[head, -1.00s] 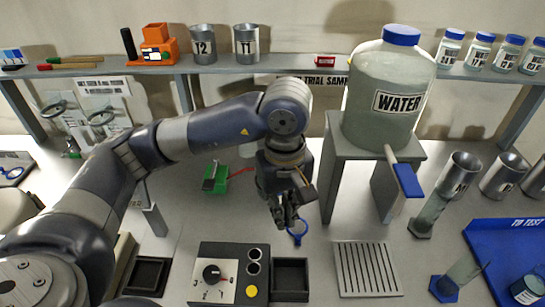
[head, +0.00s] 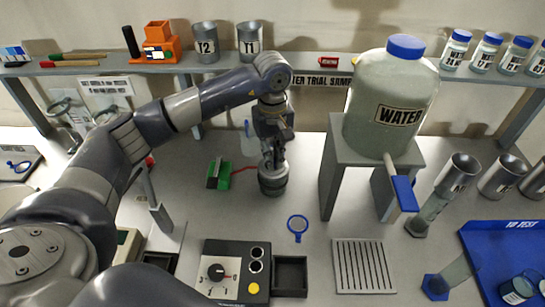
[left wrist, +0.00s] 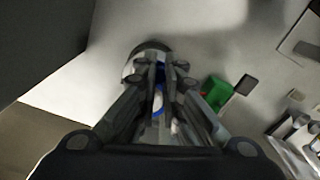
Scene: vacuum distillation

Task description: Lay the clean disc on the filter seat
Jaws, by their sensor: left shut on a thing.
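My left gripper (head: 272,158) points down just over a round dark grey cylinder (head: 272,183) on the bench. I cannot tell whether this is the filter seat. In the left wrist view the fingers (left wrist: 160,85) are closed on a small blue thing (left wrist: 158,105), with the cylinder's pale rim (left wrist: 130,68) beyond them. Most of the held thing is hidden, so I cannot tell whether it is the clean disc or whether it touches the cylinder. A blue-ringed disc with a short handle (head: 298,225) lies on the bench in front. My right gripper is not in view.
A green block (head: 219,174) with a red lead is left of the cylinder. The WATER jug (head: 390,95) stands on a grey stand (head: 345,155) to the right. A control box (head: 235,272) and slotted rack (head: 364,268) are in front. A shelf (head: 310,73) runs behind.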

